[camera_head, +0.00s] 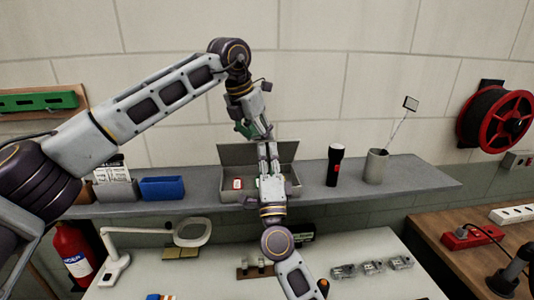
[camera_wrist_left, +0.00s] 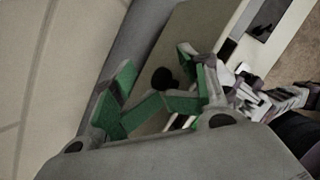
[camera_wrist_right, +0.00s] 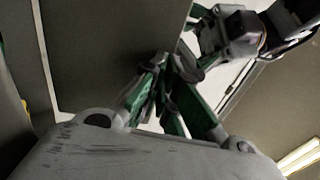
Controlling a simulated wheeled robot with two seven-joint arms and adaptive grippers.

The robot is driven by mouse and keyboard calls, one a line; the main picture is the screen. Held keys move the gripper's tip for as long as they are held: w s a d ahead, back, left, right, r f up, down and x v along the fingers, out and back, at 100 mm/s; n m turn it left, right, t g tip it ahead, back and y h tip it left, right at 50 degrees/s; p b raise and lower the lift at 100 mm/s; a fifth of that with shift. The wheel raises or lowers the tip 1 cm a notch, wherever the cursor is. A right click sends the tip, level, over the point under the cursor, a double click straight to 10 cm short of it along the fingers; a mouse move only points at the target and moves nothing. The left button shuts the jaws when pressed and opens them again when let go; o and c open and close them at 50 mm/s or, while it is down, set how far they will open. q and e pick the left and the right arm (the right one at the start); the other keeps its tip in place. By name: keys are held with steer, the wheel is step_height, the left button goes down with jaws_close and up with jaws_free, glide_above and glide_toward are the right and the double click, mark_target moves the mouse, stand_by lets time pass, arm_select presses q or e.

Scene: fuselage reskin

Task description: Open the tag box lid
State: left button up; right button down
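The grey tag box (camera_head: 228,196) stands on the wall shelf, with its lid (camera_head: 234,153) raised at the back. A white and red tag (camera_head: 237,183) shows inside. My left gripper (camera_head: 262,137) is above and in front of the lid. Its fingers (camera_wrist_left: 160,85) are spread, with the lid's panel (camera_wrist_left: 175,50) behind them. My right gripper (camera_head: 264,148) reaches up in front of the box and hides its middle. Its fingers (camera_wrist_right: 168,75) look closed together beside the dark lid panel (camera_wrist_right: 105,50). I cannot make out contact with the lid.
A blue bin (camera_head: 163,188) and a card holder (camera_head: 113,185) stand left of the box. A black flashlight (camera_head: 334,166) and a grey cup (camera_head: 376,166) with a mirror stick stand right. Below are a magnifier lamp (camera_head: 192,233) and several metal parts (camera_head: 372,267) on the white table.

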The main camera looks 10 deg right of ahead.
arm_select(q)
steer(key=shift+s, duration=0.1)
steer(key=shift+a+r, duration=0.25)
steer(key=shift+r, duration=0.4)
steer(key=shift+v, duration=3.3)
steer(key=shift+s+d+r, duration=0.1)
